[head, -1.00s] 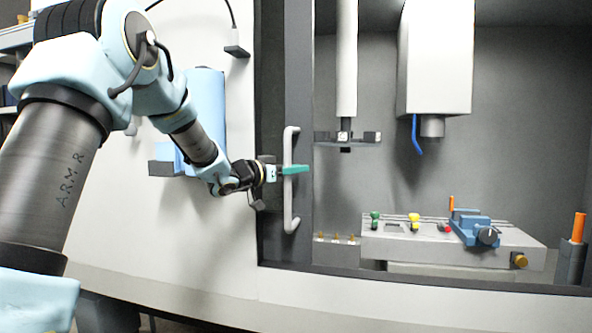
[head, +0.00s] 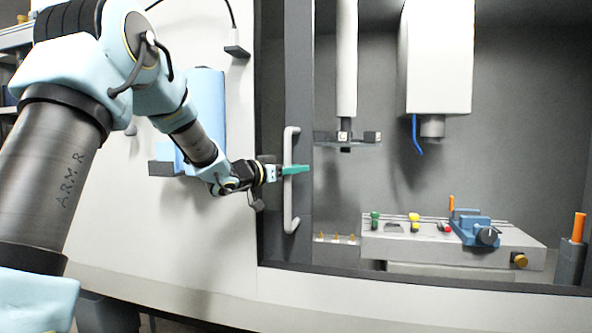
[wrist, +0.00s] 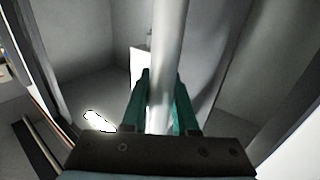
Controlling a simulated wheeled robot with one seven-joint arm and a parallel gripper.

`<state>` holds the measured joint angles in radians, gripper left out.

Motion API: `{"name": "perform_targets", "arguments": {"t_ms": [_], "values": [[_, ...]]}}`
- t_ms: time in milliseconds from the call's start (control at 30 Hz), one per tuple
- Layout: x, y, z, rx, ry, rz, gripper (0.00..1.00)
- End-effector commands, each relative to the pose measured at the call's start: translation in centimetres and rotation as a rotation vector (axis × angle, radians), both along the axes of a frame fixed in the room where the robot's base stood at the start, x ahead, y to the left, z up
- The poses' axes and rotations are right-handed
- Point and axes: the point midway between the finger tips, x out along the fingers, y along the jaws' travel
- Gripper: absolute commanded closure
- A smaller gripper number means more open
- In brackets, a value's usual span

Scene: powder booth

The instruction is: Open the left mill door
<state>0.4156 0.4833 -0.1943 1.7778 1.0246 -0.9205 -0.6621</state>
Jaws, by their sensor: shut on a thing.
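The left mill door shows as a dark grey frame (head: 299,85) at the left side of the mill's opening. A light grey vertical bar handle (head: 289,212) is fixed to it. My gripper (head: 295,170), with green fingers, is shut on the handle about midway up. In the wrist view the handle (wrist: 170,40) runs between the two green fingers (wrist: 160,108), one on each side. The far part of the door is hard to make out in the wrist view.
Inside the mill are a white spindle housing (head: 437,60), a tool arm (head: 347,137), and a bed (head: 400,247) with a blue vise (head: 473,230). A blue box (head: 206,95) hangs on the white panel behind my arm. An orange-topped holder (head: 572,250) stands at right.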

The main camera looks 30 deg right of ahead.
Motion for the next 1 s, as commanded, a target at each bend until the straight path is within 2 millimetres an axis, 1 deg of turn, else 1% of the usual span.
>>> {"name": "perform_targets", "arguments": {"t_ms": [67, 233, 333, 400, 600, 633, 867, 900, 1000], "values": [[0.5, 0.5, 0.1, 0.0, 0.0, 0.004, 1.0], [2.7, 2.7, 0.3, 0.001, 0.0, 0.011, 1.0], [3.7, 3.8, 0.2, 0.001, 0.0, 0.011, 1.0], [3.7, 3.9, 0.0, 0.001, 0.001, 0.008, 1.0], [3.2, 3.5, 0.0, 0.0, 0.001, -0.004, 1.0], [3.2, 3.4, 0.0, 0.0, 0.001, -0.004, 0.7], [3.3, 3.6, 0.0, 0.0, 0.0, -0.001, 0.44], [3.3, 3.6, 0.0, 0.0, 0.0, 0.0, 0.43], [3.3, 3.6, 0.0, 0.0, 0.0, 0.0, 0.43]]}}
